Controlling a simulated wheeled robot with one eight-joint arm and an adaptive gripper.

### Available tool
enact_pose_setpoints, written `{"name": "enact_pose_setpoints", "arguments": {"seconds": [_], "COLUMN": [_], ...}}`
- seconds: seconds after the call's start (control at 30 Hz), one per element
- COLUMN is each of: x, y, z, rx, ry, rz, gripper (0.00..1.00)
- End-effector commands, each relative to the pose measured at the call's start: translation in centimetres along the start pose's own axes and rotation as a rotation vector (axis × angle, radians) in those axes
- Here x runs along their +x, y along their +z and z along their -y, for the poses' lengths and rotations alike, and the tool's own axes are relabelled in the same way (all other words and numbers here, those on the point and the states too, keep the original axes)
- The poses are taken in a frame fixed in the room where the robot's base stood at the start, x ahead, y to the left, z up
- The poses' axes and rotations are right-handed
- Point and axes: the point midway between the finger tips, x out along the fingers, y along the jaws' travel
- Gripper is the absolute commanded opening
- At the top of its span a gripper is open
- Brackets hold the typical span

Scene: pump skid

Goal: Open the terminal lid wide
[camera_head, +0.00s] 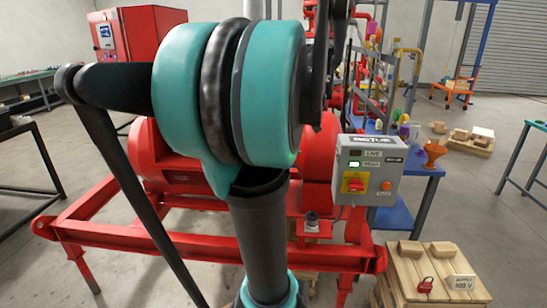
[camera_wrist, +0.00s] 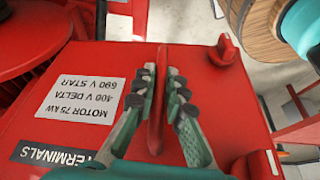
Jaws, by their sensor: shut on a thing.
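The red terminal lid (camera_wrist: 60,110) fills much of the wrist view. It carries a white label reading MOTOR 75 kW, 400 V DELTA, 690 V STAR, and a dark TERMINALS label (camera_wrist: 55,153). A narrow upright red handle (camera_wrist: 163,57) stands on the lid. My gripper (camera_wrist: 165,90) is shut on this handle, one finger on each side. I cannot tell from this view whether the lid is raised. In the head view my arm hides the lid and my gripper.
A red knob (camera_wrist: 227,48) stands at the lid's upper right. A wooden drum (camera_wrist: 262,30) is close by. In the head view, a grey control box (camera_head: 367,168) stands right of my arm, above the red skid frame (camera_head: 105,235). A wooden crate (camera_head: 430,285) holds a red padlock (camera_head: 426,285).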

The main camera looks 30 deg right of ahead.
Motion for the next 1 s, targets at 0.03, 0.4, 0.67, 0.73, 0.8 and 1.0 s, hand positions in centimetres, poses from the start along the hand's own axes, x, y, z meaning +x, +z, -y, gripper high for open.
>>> {"name": "enact_pose_setpoints", "arguments": {"seconds": [0.03,0.4,0.67,0.73,0.8,1.0], "x": [0.0,0.0,-1.3,-2.4,-3.8,-7.9], "y": [-0.1,-0.1,0.0,0.0,0.0,0.0], "z": [-0.1,-0.1,-0.1,-0.1,-0.1,-0.1], "rx": [-0.001,-0.001,0.000,0.001,0.002,0.002], "ry": [0.003,0.002,0.002,0.002,0.003,0.002], "rz": [-0.002,-0.001,-0.001,-0.001,-0.001,-0.001], "gripper": [0.00,0.33,0.33,0.33,0.33,0.33]}}
